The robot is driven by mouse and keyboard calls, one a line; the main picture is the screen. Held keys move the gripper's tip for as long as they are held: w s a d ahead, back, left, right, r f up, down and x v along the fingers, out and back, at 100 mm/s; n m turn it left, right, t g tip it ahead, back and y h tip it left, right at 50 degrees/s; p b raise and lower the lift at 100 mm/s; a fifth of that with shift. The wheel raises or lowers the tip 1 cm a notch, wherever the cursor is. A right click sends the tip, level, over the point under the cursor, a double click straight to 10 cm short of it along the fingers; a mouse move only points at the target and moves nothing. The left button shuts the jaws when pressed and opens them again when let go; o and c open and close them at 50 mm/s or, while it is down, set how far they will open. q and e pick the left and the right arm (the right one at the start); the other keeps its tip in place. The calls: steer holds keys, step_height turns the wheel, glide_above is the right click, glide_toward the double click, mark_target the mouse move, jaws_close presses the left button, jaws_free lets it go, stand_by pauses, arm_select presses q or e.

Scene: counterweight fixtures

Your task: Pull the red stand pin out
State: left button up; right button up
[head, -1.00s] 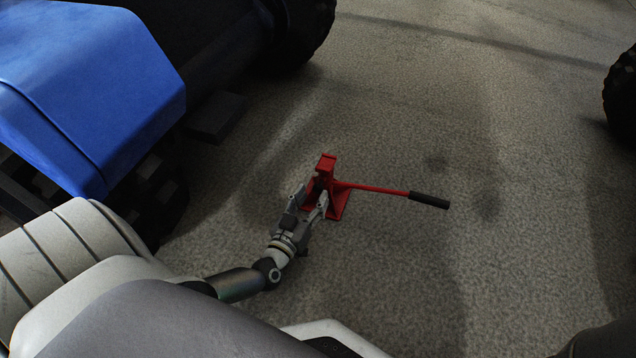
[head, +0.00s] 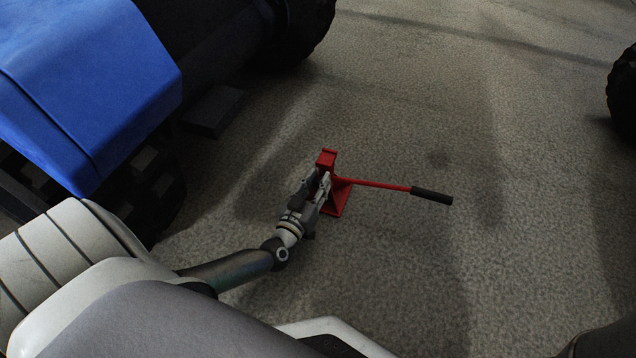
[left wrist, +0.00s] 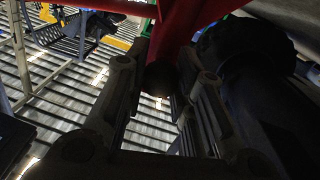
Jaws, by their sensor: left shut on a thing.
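The red stand (head: 337,198) stands on the floor near the middle of the head view, upright on its flat base. A long red lever (head: 375,184) with a black grip (head: 431,196) sticks out from it to the right. My left gripper (head: 317,180) is against the stand's near left side. In the left wrist view its fingers are on either side of the pin's dark rounded end (left wrist: 160,79), just below a red post (left wrist: 176,35). The gripper is shut on the pin. Most of the pin is hidden. My right gripper is not in view.
A blue-bodied vehicle (head: 85,85) with dark tyres (head: 308,28) stands at the left. Another dark tyre (head: 625,90) is at the right edge. The floor (head: 440,130) around and beyond the stand is clear.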

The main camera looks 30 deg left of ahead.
mark_target(318, 186)
arm_select(q)
steer(key=shift+s, duration=0.1)
jaws_close()
steer(key=shift+s+d+r+p, duration=0.1)
steer(key=shift+s+p, duration=0.25)
steer(key=shift+p, duration=0.1)
steer(key=shift+s+d+p, duration=0.15)
steer(key=shift+s+p, duration=0.25)
steer(key=shift+s, duration=0.2)
steer(key=shift+s+d+p, duration=0.15)
steer(key=shift+s+p, duration=0.25)
steer(key=shift+s, duration=0.2)
steer(key=o, duration=1)
jaws_free()
steer(key=shift+o, duration=0.2)
